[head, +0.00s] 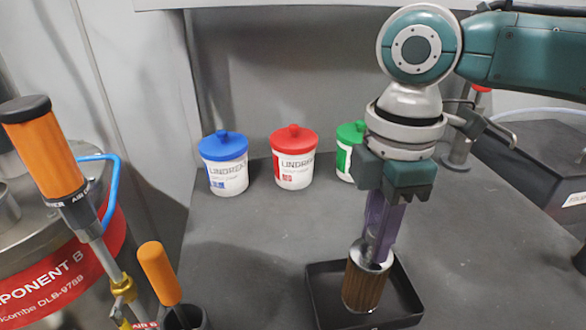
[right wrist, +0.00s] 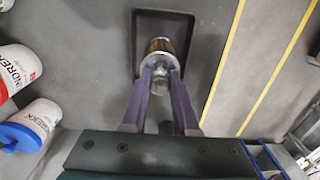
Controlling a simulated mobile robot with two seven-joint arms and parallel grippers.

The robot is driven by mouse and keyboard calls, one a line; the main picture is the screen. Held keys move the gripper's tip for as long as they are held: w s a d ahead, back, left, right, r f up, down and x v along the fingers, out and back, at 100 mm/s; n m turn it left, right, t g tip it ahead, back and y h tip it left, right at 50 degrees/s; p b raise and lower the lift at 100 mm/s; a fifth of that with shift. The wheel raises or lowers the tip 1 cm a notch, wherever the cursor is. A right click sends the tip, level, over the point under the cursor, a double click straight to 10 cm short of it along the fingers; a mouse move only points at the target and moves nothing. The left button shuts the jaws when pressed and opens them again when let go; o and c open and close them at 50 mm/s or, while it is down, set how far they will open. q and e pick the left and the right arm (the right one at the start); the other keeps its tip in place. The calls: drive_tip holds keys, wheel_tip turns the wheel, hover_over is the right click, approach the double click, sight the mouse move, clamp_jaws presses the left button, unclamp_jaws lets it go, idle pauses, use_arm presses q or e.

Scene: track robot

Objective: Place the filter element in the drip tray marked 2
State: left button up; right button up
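The filter element (head: 364,286) is a brown cylinder with a metal top. It is upright inside the outline of a square black drip tray (head: 409,303); I cannot tell whether its base touches the tray floor. The tray's number is not readable. My right gripper (head: 376,262) points down from above, its purple fingers closed on the filter's metal top. In the right wrist view, the fingertips (right wrist: 161,70) sit on both sides of the metal top of the filter (right wrist: 160,46), within the tray rim (right wrist: 136,30). My left gripper is not in view.
Jars with blue (head: 223,160), red (head: 294,156) and green (head: 351,148) lids stand at the back of the grey bench. A black box (head: 540,165) is at the right. An orange-handled tool (head: 158,273) and a drum (head: 60,265) stand at the left. The bench left of the tray is clear.

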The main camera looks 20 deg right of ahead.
drive_tip(key=o, duration=0.4)
drive_tip(key=shift+r, duration=0.1)
wheel_tip(320, 180, up, 12)
drive_tip(key=f+p, duration=0.1)
drive_tip(key=s+a+f+m+t+y, duration=0.3)
drive_tip(key=s+a+f+m, duration=0.2)
drive_tip(key=s+a+f, duration=0.5)
drive_tip(key=s+d+m+h, duration=0.1)
drive_tip(key=s+d+m, duration=0.1)
drive_tip(key=s+d+m+h, duration=0.1)
drive_tip(key=s+d+m, duration=0.1)
drive_tip(key=m, duration=0.1)
drive_tip(key=s+d+m, duration=0.2)
drive_tip(key=m, duration=0.1)
drive_tip(key=shift+d+f+t+h, duration=0.3)
drive_tip(key=shift+d+f+h, duration=0.1)
